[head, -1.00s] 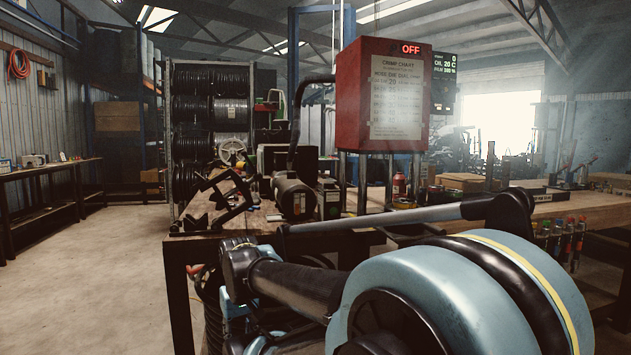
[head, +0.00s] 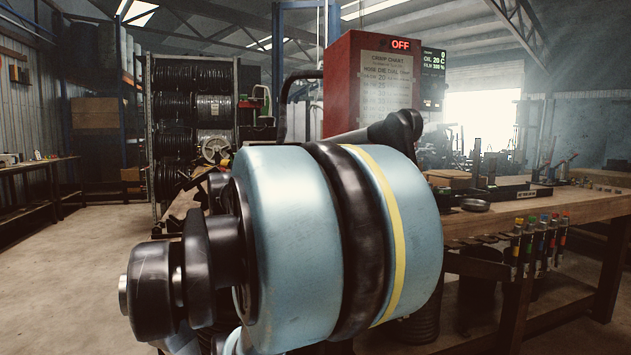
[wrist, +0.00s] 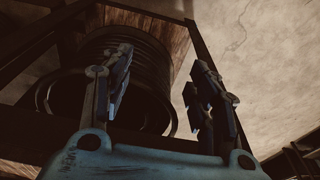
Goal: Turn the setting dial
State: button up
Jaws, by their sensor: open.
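The setting dial cannot be made out in any view. The red crimper cabinet (head: 343,88) stands behind my arm in the head view, with an "OFF" display and a crimp chart on its front. My large blue arm joint hides the lower part of the machine. My gripper (wrist: 160,90) shows in the wrist view with its two fingers apart and nothing between them. It points at a dark coiled hose (wrist: 125,60) and the concrete floor, away from the cabinet. My gripper is not visible in the head view.
A wooden workbench (head: 540,205) runs to the right, with several coloured-top tubes (head: 540,240) along its front edge. A rack of black hose reels (head: 180,105) stands at the back left. The floor (head: 60,270) at left is clear.

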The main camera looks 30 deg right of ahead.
jog(key=w+d+r+m, duration=0.2)
jog(key=w+d+r, duration=0.35)
jog(key=r, duration=0.25)
jog(key=w+d+r+m+g, duration=0.1)
jog(key=w+d+r+m, duration=0.1)
jog(key=w+d+r, duration=0.5)
jog(key=w+d+r+m, duration=0.2)
jog(key=d+r, duration=0.2)
jog(key=r, duration=0.6)
jog(key=w+d+r+m, duration=0.1)
jog(key=d+r+m, duration=0.2)
jog(key=d+r, duration=0.55)
jog(key=w+d+r+m, duration=0.1)
jog(key=d+r+m, duration=0.3)
jog(key=d, duration=0.8)
jog(key=shift+n+g, duration=0.4)
jog(key=shift+n, duration=0.1)
notch_tip(320, 180, down, 16)
jog(key=shift+d+f, duration=0.1)
jog(key=shift+f, duration=0.1)
jog(key=c, duration=1.1)
